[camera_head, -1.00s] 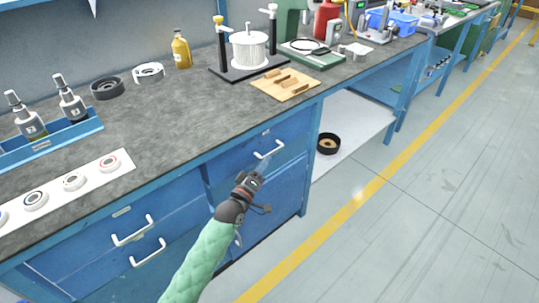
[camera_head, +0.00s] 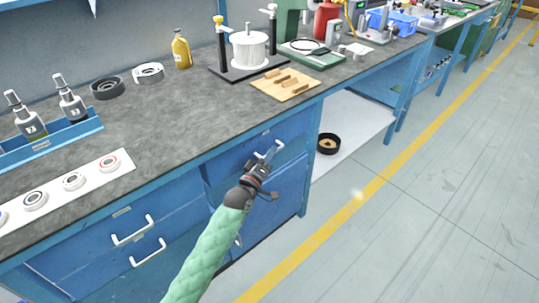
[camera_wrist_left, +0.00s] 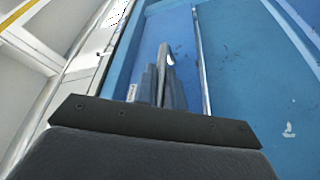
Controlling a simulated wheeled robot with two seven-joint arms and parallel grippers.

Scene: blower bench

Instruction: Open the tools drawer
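A blue drawer (camera_head: 225,173) at the right end of the bench front appears closed; its small label (camera_head: 266,133) is too small to read, so I cannot tell whether it is the tools drawer. Its white bar handle (camera_head: 279,146) is partly covered by my left gripper (camera_head: 266,158). The fingertips are at the handle; I cannot tell whether they touch or grip it. In the left wrist view, the grey fingers (camera_wrist_left: 160,85) are close together before the blue front, with a small white piece at their tips. My right gripper is not in view.
Two more white handles (camera_head: 132,231) (camera_head: 148,253) are on the bench front at the left. A blue door or drawer front is below the right drawer. The grey bench top (camera_head: 180,110) carries parts and fixtures. The floor in front is clear.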

